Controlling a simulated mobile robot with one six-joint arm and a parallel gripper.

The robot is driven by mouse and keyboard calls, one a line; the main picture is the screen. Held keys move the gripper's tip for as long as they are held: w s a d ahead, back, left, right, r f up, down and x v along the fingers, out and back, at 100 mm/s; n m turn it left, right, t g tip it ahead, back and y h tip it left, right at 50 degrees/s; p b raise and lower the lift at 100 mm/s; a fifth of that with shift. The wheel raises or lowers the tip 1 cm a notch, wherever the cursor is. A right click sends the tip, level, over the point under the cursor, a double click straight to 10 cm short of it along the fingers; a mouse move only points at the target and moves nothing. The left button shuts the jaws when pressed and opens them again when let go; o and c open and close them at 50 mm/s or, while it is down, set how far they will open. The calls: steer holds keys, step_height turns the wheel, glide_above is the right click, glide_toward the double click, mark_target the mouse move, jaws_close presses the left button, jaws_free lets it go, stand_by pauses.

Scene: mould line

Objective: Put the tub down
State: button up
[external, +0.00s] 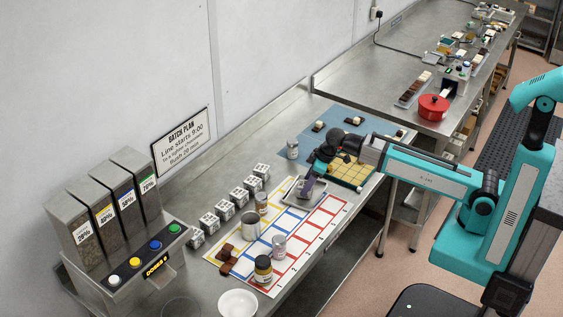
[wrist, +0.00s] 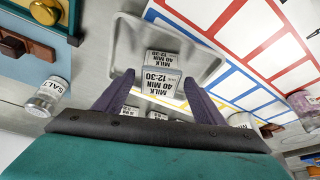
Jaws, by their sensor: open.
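The tub (wrist: 163,62), with a printed label reading milk, 40 min, 12:30, is in the middle of the wrist view. It appears to stand on a shallow metal tray (wrist: 205,68). My gripper (wrist: 160,94) is open, with one purple finger on each side of the tub and visible gaps between. In the external view my gripper (external: 306,188) points down over the tray (external: 324,188), and it hides most of the tub. Whether the tub's base rests flat cannot be seen.
A chart mat (external: 300,236) with coloured outlines lies beside the tray, with jars and brown blocks on it. A salt jar (wrist: 47,96) stands to the left in the wrist view. A mould board (external: 352,170) is close behind. White labelled cubes (external: 225,209) line the wall side.

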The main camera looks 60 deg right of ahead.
steer(key=b+v, duration=0.1)
steer(key=v, duration=0.8)
steer(key=shift+r+b, duration=0.3)
steer(key=shift+s, duration=0.1)
stand_by(0.6)
